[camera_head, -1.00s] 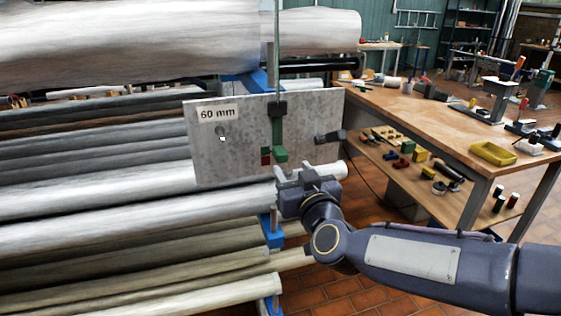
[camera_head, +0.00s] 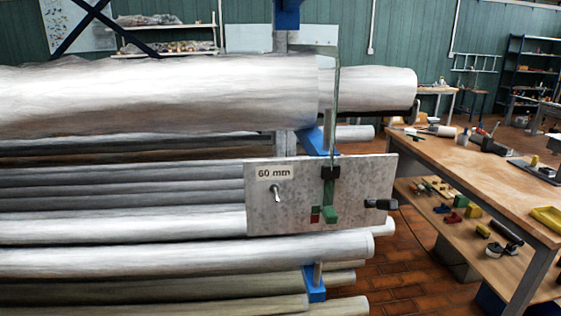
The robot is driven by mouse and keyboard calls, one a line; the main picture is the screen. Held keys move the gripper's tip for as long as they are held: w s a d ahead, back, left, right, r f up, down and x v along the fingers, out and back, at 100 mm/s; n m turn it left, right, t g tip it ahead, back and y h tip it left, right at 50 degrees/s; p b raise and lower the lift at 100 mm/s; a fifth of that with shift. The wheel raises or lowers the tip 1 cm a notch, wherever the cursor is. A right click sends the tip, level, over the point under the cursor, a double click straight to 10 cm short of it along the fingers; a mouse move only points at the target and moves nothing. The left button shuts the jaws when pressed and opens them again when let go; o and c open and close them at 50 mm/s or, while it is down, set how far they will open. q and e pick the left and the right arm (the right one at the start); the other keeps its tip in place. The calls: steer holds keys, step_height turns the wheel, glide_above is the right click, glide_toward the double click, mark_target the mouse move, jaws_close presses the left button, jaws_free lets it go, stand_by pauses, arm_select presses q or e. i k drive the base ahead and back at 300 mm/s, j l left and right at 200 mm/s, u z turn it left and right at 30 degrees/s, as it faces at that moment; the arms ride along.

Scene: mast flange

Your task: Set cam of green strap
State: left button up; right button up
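The green strap (camera_head: 334,110) hangs down over the right ends of the large pale pipes and reaches the front of a grey plate marked 60 mm (camera_head: 262,210). On the plate the strap passes a black block (camera_head: 330,173). Below it are a green block (camera_head: 329,214) and a small red piece (camera_head: 315,214). A black handle-like part (camera_head: 380,204) sticks out near the plate's right edge, and a small metal lever (camera_head: 277,192) stands at its left. Which part is the cam I cannot tell. Neither gripper is in view.
Long pipes lie in a rack with blue supports (camera_head: 315,285) across the left. A wooden workbench (camera_head: 450,175) stands at the right, with tools on top and small parts on its lower shelf. Brick floor (camera_head: 410,260) shows between rack and bench.

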mark_target(390, 205)
steer(key=j+z, duration=0.1)
steer(key=z, duration=0.85)
